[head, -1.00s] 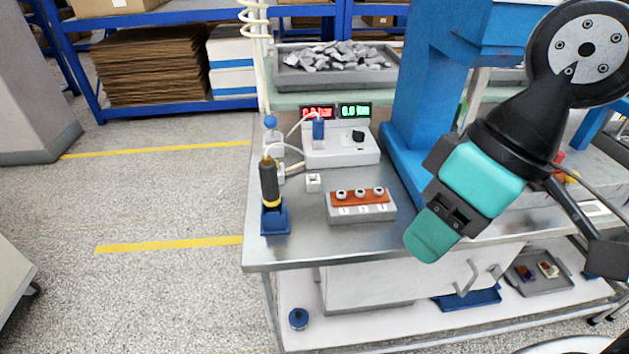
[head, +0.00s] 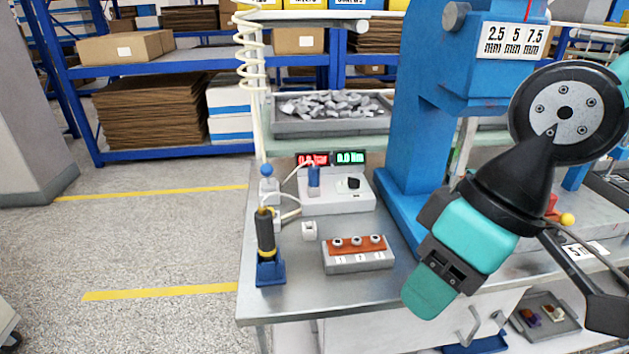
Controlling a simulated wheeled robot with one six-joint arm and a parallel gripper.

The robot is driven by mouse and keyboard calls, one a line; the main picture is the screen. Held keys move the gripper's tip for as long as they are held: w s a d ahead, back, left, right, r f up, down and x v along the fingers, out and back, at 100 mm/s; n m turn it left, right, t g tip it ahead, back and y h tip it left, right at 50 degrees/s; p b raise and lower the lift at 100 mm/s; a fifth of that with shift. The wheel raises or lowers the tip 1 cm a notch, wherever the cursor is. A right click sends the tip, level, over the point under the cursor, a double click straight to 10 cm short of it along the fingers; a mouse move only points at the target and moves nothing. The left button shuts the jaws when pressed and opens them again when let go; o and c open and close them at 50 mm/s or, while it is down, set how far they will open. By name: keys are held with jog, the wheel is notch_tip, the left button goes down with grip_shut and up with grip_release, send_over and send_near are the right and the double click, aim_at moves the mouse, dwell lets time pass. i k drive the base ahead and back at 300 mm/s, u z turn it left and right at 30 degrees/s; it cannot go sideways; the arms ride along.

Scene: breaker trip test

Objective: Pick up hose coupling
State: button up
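A blue plug-like piece (head: 314,180) stands on the front of a white control box (head: 340,196) on the bench, with a thin white hose reaching it. It may be the hose coupling, but I cannot tell for sure. A white fitting with a blue ball top (head: 268,180) stands to its left on the hose line. My gripper (head: 430,290) hangs at the right, above the bench's front edge, clear of these things. Its teal fingers are seen from the side, so whether they are apart is unclear. I see nothing held.
A black and yellow tool (head: 266,235) stands in a blue holder at the bench's left corner. A grey block with an orange strip (head: 357,254) and a small white cube (head: 309,231) lie nearby. A blue press column (head: 415,110) rises beside my arm. A grey tray of metal pieces (head: 330,125) is behind.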

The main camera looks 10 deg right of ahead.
aim_at(313, 173)
jog(key=k, duration=0.6)
jog(key=z, duration=0.3)
jog(key=i, duration=0.7)
jog(key=u, duration=0.4)
jog(key=i, duration=0.65)
jog(key=u, duration=0.65)
